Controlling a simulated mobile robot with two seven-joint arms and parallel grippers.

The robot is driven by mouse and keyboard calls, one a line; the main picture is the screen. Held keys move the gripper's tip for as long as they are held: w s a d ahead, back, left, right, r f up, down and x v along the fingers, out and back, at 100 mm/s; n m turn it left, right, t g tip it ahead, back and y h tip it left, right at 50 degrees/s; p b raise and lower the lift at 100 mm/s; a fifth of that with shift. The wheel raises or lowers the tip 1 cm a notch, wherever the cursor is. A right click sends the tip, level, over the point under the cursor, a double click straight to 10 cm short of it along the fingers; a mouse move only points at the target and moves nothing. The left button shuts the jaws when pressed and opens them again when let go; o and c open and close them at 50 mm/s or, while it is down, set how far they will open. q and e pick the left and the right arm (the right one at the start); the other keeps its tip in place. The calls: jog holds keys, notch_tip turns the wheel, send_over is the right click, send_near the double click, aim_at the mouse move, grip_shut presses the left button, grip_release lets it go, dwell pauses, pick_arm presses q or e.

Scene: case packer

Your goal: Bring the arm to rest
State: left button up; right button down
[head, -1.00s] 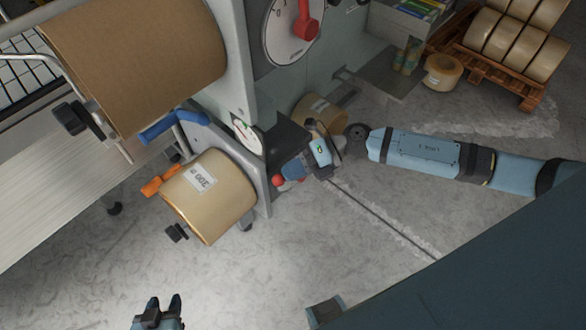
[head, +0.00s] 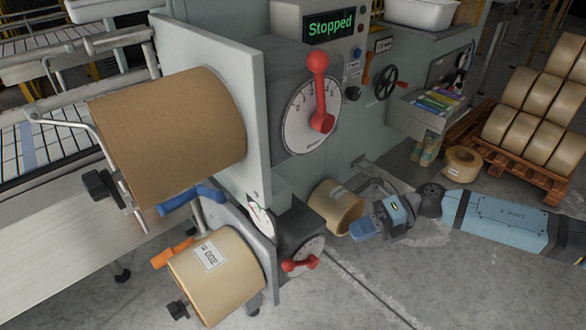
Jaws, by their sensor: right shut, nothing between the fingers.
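My right arm (head: 500,220) comes in from the right edge, light blue with dark bands, low over the floor. Its gripper (head: 362,232) is shut and empty, pointing left. It is to the right of the lower dial (head: 303,258) with its red handle, and apart from it in the picture. A tan tape roll (head: 336,205) shows just behind and left of the gripper. My left gripper is out of view.
The packing machine's screen (head: 330,27) reads "Stopped". A large dial (head: 312,115) has a red lever. A large brown roll (head: 170,135) and a labelled roll (head: 215,275) stick out at left. A pallet (head: 520,175) of rolls stands right. Floor at the bottom centre is clear.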

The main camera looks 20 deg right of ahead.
jog(key=a+f+m+t+h+p, duration=0.1)
jog(key=a+m+t+p, duration=0.1)
jog(key=a+m+t, duration=0.5)
jog(key=a+f+m+t+h+p, duration=0.1)
jog(key=m+t+p, duration=0.3)
jog(key=m, duration=0.7)
jog(key=s+a+f+m+g+h+p, duration=0.1)
jog(key=s+f+m+g+h, duration=0.1)
jog(key=s+f+m+h, duration=0.7)
jog(key=s+f+m, duration=0.3)
jog(key=m, duration=0.3)
jog(key=shift+s+f+m+p, duration=0.15)
jog(key=shift+s+m+p, duration=0.15)
jog(key=shift+p, duration=0.1)
